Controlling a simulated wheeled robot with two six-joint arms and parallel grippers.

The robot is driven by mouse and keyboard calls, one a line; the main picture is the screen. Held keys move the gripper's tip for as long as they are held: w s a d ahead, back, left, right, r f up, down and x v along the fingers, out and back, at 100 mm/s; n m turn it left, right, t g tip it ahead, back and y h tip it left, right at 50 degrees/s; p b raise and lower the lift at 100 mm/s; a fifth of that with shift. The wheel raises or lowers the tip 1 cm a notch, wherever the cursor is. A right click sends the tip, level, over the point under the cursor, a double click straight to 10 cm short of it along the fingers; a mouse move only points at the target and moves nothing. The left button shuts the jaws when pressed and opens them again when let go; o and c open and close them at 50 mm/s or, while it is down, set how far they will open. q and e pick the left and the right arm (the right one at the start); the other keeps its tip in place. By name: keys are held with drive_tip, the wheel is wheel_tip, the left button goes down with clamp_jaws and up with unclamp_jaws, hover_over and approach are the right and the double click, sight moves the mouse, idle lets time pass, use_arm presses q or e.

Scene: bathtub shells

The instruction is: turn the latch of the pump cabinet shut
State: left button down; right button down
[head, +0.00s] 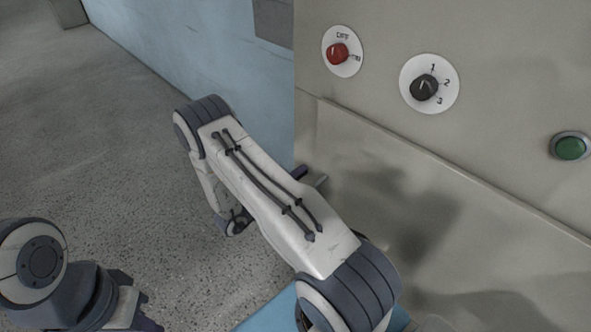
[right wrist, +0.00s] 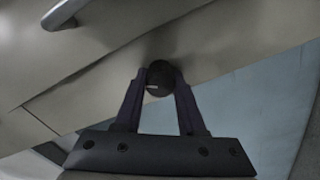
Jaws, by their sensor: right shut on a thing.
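In the right wrist view the latch (right wrist: 160,80) is a dark round knob with a small pale mark on its face. It sits on the beige cabinet front. My right gripper (right wrist: 160,72) is shut on it, one finger on each side. In the head view my right gripper (head: 304,176) is mostly behind my own arm, at the left edge of the pump cabinet (head: 400,135); the latch is hidden there. My left gripper (head: 146,318) is at the lower left, cut by the frame edge, away from the cabinet; its jaw opening does not show.
The upper cabinet panel carries a red switch (head: 338,53), a black dial (head: 424,88) marked 1 to 3, and a green button (head: 570,148). A grey bar handle (right wrist: 82,9) is near the latch. A blue wall (head: 185,65) stands at left; the speckled floor is open.

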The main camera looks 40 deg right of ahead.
drive_tip(key=n+p, duration=0.1)
drive_tip(key=n, duration=0.1)
drive_tip(key=shift+r+n, duration=0.1)
drive_tip(key=shift+n, duration=0.2)
drive_tip(key=shift+n+p, duration=0.45)
drive_tip(key=shift+n, duration=1.45)
drive_tip(key=c, duration=0.5)
unclamp_jaws()
drive_tip(key=a+b, duration=0.1)
drive_tip(key=a, duration=0.9)
drive_tip(key=shift+s+a, duration=0.25)
drive_tip(key=shift+s, duration=0.15)
